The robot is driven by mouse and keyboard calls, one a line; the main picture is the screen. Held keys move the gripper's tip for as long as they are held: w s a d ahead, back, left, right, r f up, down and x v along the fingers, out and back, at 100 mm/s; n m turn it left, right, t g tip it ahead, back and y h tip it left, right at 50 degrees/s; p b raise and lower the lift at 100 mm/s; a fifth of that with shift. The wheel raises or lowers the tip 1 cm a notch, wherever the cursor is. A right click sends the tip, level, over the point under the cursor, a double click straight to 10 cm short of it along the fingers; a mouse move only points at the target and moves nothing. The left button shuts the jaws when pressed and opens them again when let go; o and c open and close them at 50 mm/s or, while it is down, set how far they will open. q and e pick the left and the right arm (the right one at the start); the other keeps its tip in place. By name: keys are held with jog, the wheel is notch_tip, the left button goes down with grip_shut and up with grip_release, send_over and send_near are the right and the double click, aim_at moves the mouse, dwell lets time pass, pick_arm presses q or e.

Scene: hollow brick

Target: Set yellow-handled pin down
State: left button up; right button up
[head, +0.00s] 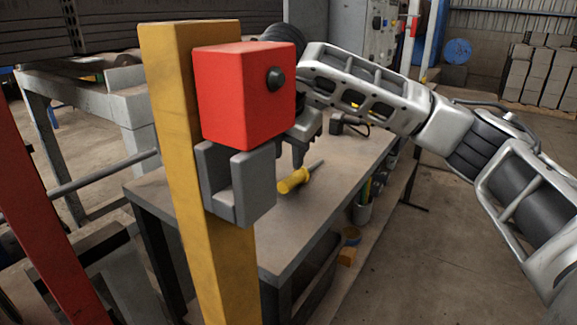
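The yellow-handled pin (293,181) lies on the grey table top (338,177), its grey shaft pointing to the upper right. My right gripper (291,157) comes in from the right and points down just above and behind the pin's handle. A gap shows between its fingers, with nothing in it; it looks open and apart from the pin. The red box on the post hides part of this gripper's left side. My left gripper is not in view.
A yellow post (190,150) stands in front, carrying a red box (245,95) with a black knob and a grey bracket (240,190). A black tool (338,124) lies at the table's back. A cup (362,212) with tools stands beside the table's right edge. Bare table surrounds the pin.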

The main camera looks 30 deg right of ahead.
jog(key=shift+v, duration=2.35)
